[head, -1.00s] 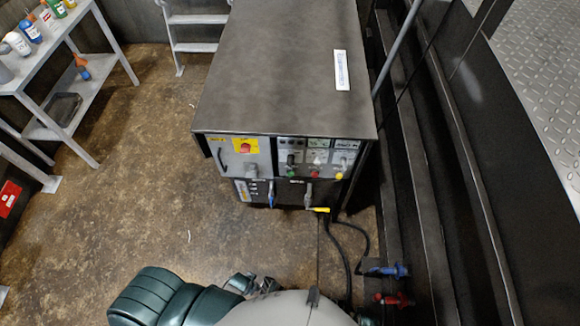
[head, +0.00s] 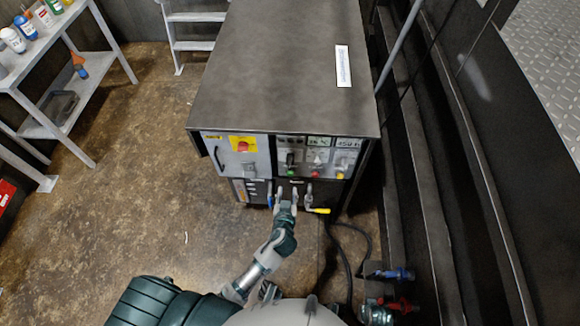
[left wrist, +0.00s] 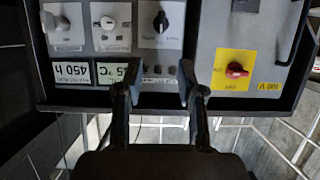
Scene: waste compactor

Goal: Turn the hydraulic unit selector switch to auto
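The hydraulic unit (head: 285,70) is a dark cabinet with a control panel on its front. A black selector knob on a light plate (head: 290,158) sits on the panel's left-middle part; it also shows in the left wrist view (left wrist: 161,21), where the panel appears upside down. Its label is too small to read surely. My left gripper (head: 286,190) is in front of the panel, below the knob. In the left wrist view its two fingers (left wrist: 158,95) are apart with nothing between them, and the knob is beyond them, not touched.
A red emergency knob on yellow (left wrist: 237,70) and white knobs (left wrist: 107,22) flank the selector. A yellow-handled valve (head: 318,210) sticks out low. Blue (head: 392,273) and red (head: 398,304) valves are at the right. A shelf (head: 75,105) stands left; the floor between is clear.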

